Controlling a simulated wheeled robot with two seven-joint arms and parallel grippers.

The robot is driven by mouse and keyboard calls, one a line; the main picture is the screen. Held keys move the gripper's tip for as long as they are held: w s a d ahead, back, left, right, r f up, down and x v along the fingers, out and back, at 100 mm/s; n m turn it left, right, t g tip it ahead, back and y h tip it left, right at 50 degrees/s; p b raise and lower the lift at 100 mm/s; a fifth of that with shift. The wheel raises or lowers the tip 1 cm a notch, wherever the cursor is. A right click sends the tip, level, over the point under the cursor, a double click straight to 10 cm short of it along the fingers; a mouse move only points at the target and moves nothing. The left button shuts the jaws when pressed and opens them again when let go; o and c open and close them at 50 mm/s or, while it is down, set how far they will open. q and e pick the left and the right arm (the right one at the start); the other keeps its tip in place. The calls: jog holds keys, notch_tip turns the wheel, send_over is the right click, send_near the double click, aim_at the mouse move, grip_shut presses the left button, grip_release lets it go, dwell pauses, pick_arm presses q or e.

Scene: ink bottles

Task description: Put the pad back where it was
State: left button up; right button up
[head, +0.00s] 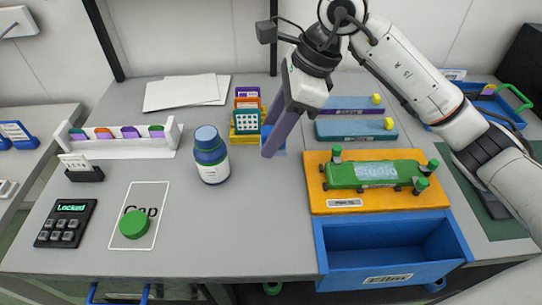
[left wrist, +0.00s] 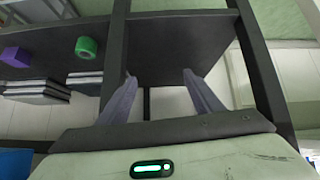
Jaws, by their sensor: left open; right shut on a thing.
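My right gripper (head: 272,153) points down over the middle of the grey table, beside the card rack (head: 247,137). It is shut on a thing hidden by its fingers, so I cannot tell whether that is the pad. Two flat blue boxes with yellow knobs, a rear one (head: 350,111) and a front one (head: 355,133), lie to the right of the gripper. My left gripper (left wrist: 158,75) is open and empty in the left wrist view, above a dark shelf.
A blue-capped bottle (head: 212,165) stands left of the right gripper. An orange board (head: 318,180) with a green block (head: 345,174) and an open blue drawer (head: 322,250) are to the right.

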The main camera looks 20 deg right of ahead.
jog(key=shift+f, duration=3.3)
jog(key=shift+f, duration=0.1)
jog(key=o, duration=1.1)
jog(key=shift+r, duration=0.3)
jog(key=v, duration=1.1)
jog(key=shift+d+r, duration=0.2)
jog(key=shift+r, duration=0.1)
jog(key=shift+s, duration=0.15)
